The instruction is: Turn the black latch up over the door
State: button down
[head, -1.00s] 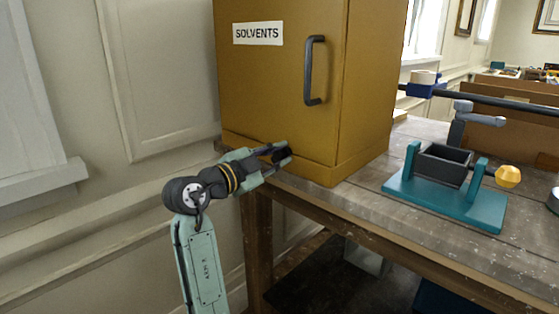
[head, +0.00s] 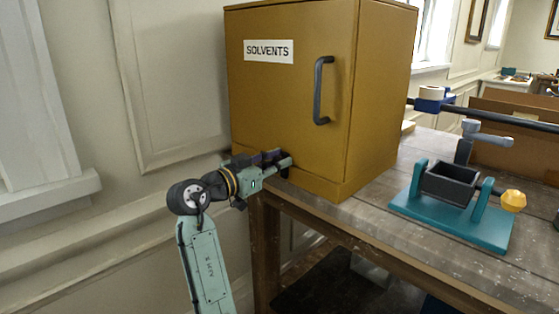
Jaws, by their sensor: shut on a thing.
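The mustard cabinet (head: 335,75) marked SOLVENTS stands on a worn wooden bench, its door shut with a dark bar handle (head: 318,92) on the right. My gripper (head: 284,165) is at the bottom of the door front, left of its middle. It is shut on a small dark piece there, which I take to be the black latch. The fingers cover most of the latch, so its angle cannot be told. My arm reaches in from the lower left.
A teal-based fixture with a dark tray (head: 449,185) and a yellow knob (head: 513,201) stands on the bench (head: 365,214) to the right. A dark bar (head: 490,118) runs behind it. The wall is close on the left.

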jog(key=shift+w+a+n, duration=0.1)
jog(key=shift+a+n, duration=0.05)
jog(key=shift+n, duration=0.25)
jog(key=c, duration=1.4)
grip_release()
jog(key=v, duration=1.2)
